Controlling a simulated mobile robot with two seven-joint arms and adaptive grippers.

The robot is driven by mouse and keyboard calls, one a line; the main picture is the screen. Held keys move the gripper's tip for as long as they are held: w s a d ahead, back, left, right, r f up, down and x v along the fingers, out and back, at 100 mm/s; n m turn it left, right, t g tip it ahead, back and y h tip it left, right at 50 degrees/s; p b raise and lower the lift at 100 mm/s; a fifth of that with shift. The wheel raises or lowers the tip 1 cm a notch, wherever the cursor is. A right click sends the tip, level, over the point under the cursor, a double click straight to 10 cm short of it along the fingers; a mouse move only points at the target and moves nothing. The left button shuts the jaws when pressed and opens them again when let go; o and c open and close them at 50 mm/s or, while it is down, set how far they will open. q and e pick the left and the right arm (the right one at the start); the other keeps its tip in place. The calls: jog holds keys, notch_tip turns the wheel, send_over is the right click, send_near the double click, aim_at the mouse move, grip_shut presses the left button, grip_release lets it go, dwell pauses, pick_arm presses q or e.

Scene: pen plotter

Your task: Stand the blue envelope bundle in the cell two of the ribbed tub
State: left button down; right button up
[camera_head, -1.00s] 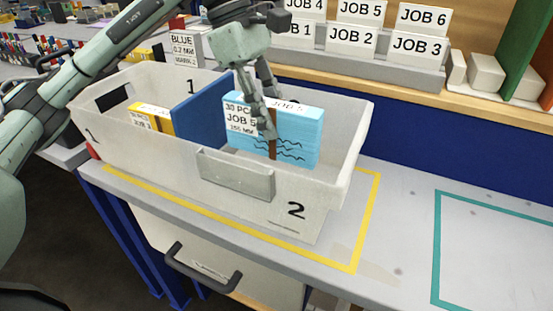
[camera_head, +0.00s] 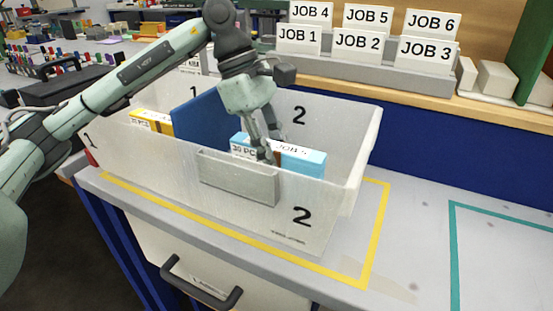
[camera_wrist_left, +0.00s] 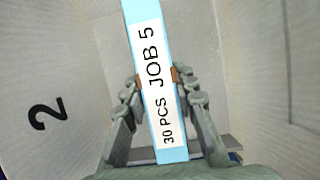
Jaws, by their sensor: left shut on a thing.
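The blue envelope bundle (camera_head: 303,160), labelled JOB 5 with a brown band, is upright inside cell two of the ribbed tub (camera_head: 316,222). Only its upper part shows above the tub's front wall in the head view. My left gripper (camera_head: 268,152) is shut on the bundle from above. In the left wrist view my left gripper (camera_wrist_left: 164,100) has a finger on each side of the blue envelope bundle (camera_wrist_left: 176,152) at the band. The bundle's bottom is hidden, so I cannot tell whether it touches the floor. My right gripper is not in view.
A blue divider (camera_head: 200,118) separates the cells. A yellow bundle (camera_head: 152,121) stands in cell one. A rack of JOB cards (camera_head: 365,66) is behind the tub. The table is clear inside the teal outline (camera_head: 505,262) at right.

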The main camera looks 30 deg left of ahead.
pick_arm(q)
jog(key=shift+f, duration=0.2)
jog(key=c, duration=1.2)
grip_release()
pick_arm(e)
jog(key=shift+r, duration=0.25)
pick_arm(q)
jog(key=shift+r, duration=0.15)
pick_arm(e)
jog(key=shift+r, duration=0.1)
pick_arm(q)
jog(key=shift+r, duration=0.15)
jog(key=v, duration=1)
jog(key=shift+a+r, duration=0.15)
jog(key=shift+r, duration=0.2)
jog(key=shift+a+r, duration=0.15)
jog(key=shift+r, duration=0.15)
jog(key=shift+a+r, duration=0.1)
jog(key=shift+r, duration=0.05)
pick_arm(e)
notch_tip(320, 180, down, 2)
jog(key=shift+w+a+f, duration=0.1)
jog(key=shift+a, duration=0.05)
